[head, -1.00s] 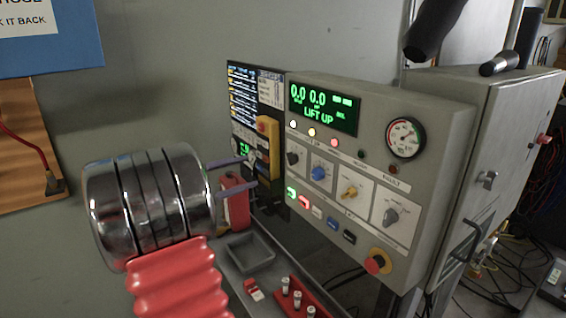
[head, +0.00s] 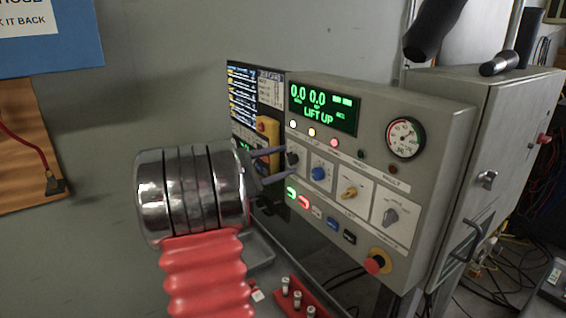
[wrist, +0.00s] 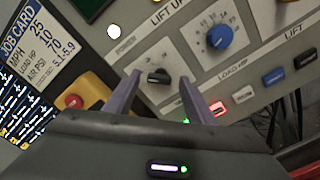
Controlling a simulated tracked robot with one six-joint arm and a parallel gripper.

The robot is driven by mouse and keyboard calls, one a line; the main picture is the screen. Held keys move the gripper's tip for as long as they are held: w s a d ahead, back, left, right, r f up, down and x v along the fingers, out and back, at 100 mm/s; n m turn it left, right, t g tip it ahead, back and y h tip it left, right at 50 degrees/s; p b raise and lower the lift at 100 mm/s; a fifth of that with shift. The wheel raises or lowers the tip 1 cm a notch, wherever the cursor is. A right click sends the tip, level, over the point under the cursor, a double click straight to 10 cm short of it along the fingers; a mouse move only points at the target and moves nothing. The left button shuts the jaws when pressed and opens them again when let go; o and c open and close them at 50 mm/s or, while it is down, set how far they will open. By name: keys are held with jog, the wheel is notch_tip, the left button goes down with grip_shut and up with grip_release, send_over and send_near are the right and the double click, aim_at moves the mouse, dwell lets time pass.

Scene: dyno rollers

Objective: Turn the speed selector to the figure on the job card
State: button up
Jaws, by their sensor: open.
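The job card (wrist: 27,40) shows at the upper left of the wrist view and seems to read MPH 25, LOAD HP 10, AIR PSI 70. It is also on the screen side in the head view (head: 271,90). A black knob (wrist: 157,76) and a blue knob with a numbered dial (wrist: 219,37) are on the panel; the blue one is also in the head view (head: 318,173). I cannot read which is marked speed. My gripper (head: 291,161) is open, its fingers either side of the black knob in the wrist view (wrist: 160,88). Contact cannot be told.
A yellow knob (head: 349,193) and a grey knob (head: 391,216) sit farther right. Lit buttons (head: 304,202) run below the knobs. A yellow box with a red button (head: 267,128) stands out left of the knobs. A red stop button (head: 375,264) is at the lower right.

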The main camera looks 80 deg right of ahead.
jog(key=shift+s+d, duration=0.15)
jog(key=shift+d, duration=0.05)
jog(key=shift+c, duration=0.4)
jog(key=c, duration=1)
jog(key=shift+o, duration=0.2)
jog(key=shift+m, duration=0.5)
jog(key=m, duration=0.3)
jog(key=shift+s+f, duration=0.1)
jog(key=shift+s+a+f+m, duration=0.1)
jog(key=shift+m, duration=2.4)
